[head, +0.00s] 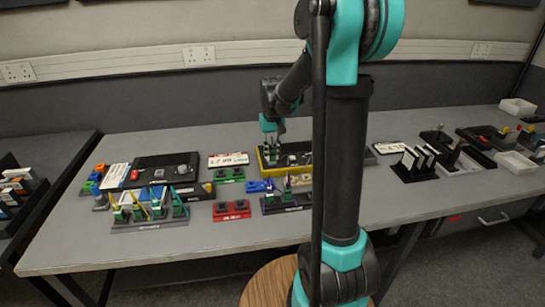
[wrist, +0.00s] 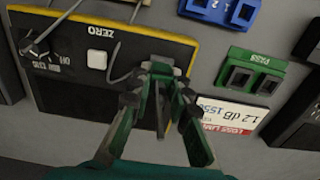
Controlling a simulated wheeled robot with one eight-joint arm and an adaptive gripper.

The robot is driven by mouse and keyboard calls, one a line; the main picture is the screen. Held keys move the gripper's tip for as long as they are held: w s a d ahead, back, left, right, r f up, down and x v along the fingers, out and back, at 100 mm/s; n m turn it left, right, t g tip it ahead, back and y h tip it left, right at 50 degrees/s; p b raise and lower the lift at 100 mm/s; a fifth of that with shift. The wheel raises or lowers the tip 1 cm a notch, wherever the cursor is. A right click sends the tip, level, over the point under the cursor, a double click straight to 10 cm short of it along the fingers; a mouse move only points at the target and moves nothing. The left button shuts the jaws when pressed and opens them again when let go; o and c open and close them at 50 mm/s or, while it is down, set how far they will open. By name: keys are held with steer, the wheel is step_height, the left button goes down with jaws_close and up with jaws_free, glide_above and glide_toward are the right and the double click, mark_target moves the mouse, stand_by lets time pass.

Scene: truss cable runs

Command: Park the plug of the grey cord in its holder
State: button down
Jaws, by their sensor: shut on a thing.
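My gripper (head: 271,128) is over the left part of the yellow-edged black tester (head: 262,163) in the head view. In the wrist view, its green fingers (wrist: 166,78) are closed over the tester's edge (wrist: 192,42), around a small grey piece (wrist: 160,108) that looks like a plug. A thin grey cord (wrist: 112,52) curves across the tester to the fingertips. The fingers hide most of the plug. I cannot tell which fixture is its holder.
Beside the tester are a green two-slot PASS block (wrist: 250,75), a blue block (wrist: 222,10) and a white loss-limit card (wrist: 222,113). A white button (wrist: 97,60) and a knob (wrist: 30,48) are on the tester. A red block (head: 231,210) stands nearer the front edge.

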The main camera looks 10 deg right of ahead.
steer(key=shift+r, duration=0.1)
steer(key=shift+r, duration=2.15)
